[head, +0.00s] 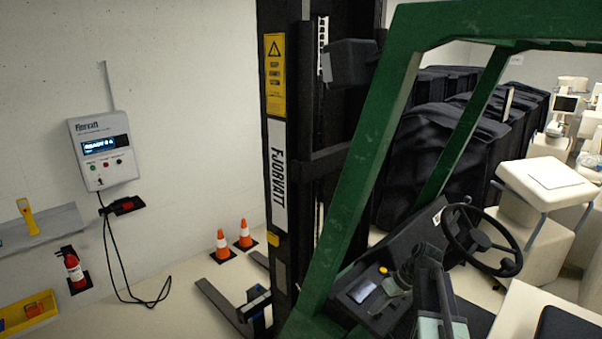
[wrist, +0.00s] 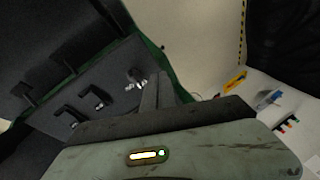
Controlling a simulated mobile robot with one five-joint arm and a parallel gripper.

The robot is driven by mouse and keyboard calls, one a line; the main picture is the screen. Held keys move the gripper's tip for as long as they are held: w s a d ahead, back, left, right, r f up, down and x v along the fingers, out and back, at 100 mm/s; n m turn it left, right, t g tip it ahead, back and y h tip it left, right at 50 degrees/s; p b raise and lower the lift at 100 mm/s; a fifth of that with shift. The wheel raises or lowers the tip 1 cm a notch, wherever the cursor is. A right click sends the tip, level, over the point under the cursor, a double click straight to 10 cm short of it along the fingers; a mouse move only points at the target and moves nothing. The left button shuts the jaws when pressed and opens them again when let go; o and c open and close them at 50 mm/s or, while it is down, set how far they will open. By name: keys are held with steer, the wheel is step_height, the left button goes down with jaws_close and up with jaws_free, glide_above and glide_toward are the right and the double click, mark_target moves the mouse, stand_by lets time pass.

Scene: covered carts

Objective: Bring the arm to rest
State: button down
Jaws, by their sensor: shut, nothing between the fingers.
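My gripper (wrist: 155,88) shows in the wrist view as a pale grey-green body with dark fingers pointing up the picture. Its fingers are shut with nothing between them. In the head view a matching pale green and dark part, my gripper (head: 432,283), stands at the lower right, in front of the dark console (head: 375,285) and left of the steering wheel (head: 480,240). In the wrist view a dark panel with several lever-like parts (wrist: 75,110) lies to the left of the fingers. I cannot tell the gap between them.
A green frame (head: 370,150) and a black mast (head: 290,200) cross the head view. Dark covered carts (head: 440,150) stand behind. A wall charger (head: 103,150), two cones (head: 245,235) and a fire extinguisher (head: 75,270) are at left.

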steer(key=s+a+f+m+h, duration=0.3)
steer(key=s+a+m+h, duration=0.2)
steer(key=s+a, duration=0.55)
step_height(320, 180, down, 22)
steer(key=g+b, duration=0.1)
steer(key=b, duration=2.1)
steer(key=shift+s, duration=0.35)
